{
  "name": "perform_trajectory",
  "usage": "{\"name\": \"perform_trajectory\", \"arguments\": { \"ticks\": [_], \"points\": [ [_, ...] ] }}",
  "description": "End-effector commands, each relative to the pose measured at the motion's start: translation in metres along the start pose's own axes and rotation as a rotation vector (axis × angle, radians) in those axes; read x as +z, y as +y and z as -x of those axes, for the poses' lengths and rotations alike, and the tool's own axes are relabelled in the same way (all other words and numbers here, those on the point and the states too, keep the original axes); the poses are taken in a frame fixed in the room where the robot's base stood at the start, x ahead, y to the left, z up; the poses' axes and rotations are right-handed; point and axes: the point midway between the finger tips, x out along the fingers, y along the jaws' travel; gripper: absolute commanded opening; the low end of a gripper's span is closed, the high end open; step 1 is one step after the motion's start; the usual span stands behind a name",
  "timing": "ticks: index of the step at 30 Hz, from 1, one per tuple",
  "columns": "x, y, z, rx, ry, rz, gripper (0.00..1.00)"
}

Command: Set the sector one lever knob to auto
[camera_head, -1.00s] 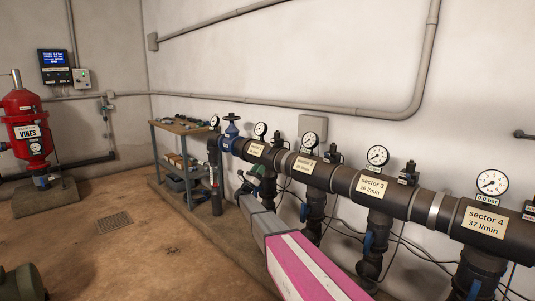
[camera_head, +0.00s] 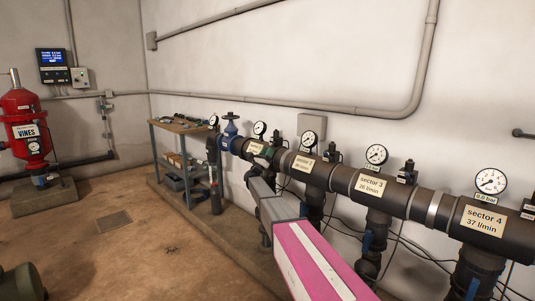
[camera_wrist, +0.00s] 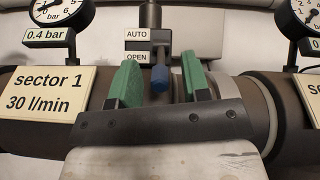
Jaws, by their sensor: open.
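The sector one lever knob (camera_wrist: 159,78) shows in the wrist view with a blue tip on a dark stem. It points down, its tip below the OPEN label (camera_wrist: 136,57); the AUTO label (camera_wrist: 136,35) is above that. My gripper (camera_wrist: 161,63) is open, one green finger on each side of the blue tip, with visible gaps in the picture; depth to the knob is hard to tell. In the head view my gripper (camera_head: 264,151) is at the sector 1 part of the pipe, and the knob cannot be made out there.
The sector 1 plate (camera_wrist: 46,92) and a 0.4 bar gauge (camera_wrist: 47,10) are left of the fingers. The dark manifold pipe (camera_head: 335,178) runs to the right with more gauges and valves. A bench (camera_head: 185,128) stands beyond, and floor (camera_head: 150,245) is open to the left.

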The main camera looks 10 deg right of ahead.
Motion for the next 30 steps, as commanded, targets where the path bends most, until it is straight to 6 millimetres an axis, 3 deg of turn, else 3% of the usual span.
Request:
{"name": "perform_trajectory", "arguments": {
  "ticks": [3,4,7,8,20,30],
  "points": [
    [0.000,0.000,0.000,0.000,0.000,0.000,0.43],
    [0.000,0.000,0.000,0.000,0.000,0.000,0.37],
    [0.000,0.000,0.000,0.000,0.000,0.000,0.04],
    [0.000,0.000,0.000,0.000,0.000,0.000,0.00],
    [0.005,-0.001,0.000,0.009,0.045,-0.004,0.00],
    [0.021,-0.005,-0.005,0.054,0.274,-0.013,0.00]
  ]
}}
